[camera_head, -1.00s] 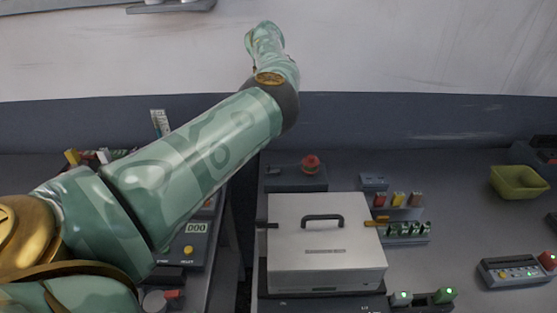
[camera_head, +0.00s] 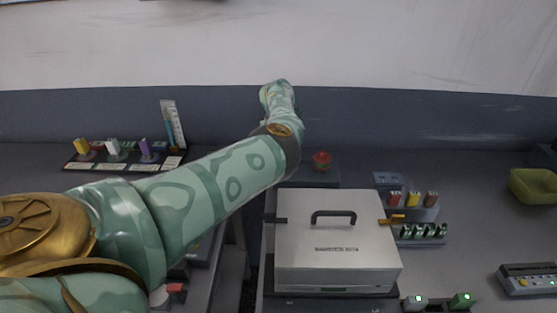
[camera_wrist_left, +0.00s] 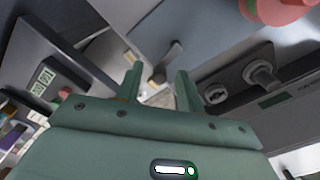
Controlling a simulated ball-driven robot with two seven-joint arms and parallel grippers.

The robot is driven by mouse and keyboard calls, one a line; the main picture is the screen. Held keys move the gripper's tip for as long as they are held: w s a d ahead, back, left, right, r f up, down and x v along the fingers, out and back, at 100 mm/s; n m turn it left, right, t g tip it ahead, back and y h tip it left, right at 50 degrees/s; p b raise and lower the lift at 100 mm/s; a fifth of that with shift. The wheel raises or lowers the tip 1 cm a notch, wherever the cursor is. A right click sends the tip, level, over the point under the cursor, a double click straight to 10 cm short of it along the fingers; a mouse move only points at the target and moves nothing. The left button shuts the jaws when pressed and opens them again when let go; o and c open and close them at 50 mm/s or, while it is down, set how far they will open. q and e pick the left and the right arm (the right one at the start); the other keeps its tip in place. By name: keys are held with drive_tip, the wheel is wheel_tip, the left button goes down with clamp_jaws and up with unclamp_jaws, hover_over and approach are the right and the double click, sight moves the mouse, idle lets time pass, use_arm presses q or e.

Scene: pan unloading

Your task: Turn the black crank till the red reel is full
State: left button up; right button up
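My left gripper (camera_wrist_left: 157,70) is open in the left wrist view, its two green fingers apart with nothing held between them. Beyond the fingertips is a small dark lever (camera_wrist_left: 168,62); I cannot tell whether it is the black crank. A red round thing (camera_head: 321,158) stands on a dark block behind the silver box. A larger red round part (camera_wrist_left: 285,10) shows at the top right of the left wrist view. I cannot tell whether either is the red reel. In the head view my left arm reaches to the back, and its gripper is not visible. My right gripper is not in view.
A silver lidded box (camera_head: 335,255) with a black handle stands at the front. Racks with coloured pieces (camera_head: 412,200) are right of it, and a yellow-green bin (camera_head: 535,186) is far right. Coloured pieces on a dark tray (camera_head: 112,165) lie at back left. A gap separates the benches.

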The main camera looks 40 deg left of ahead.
use_arm(q)
drive_tip(key=shift+f, duration=0.15)
clamp_jaws()
drive_tip(key=shift+a, duration=0.1)
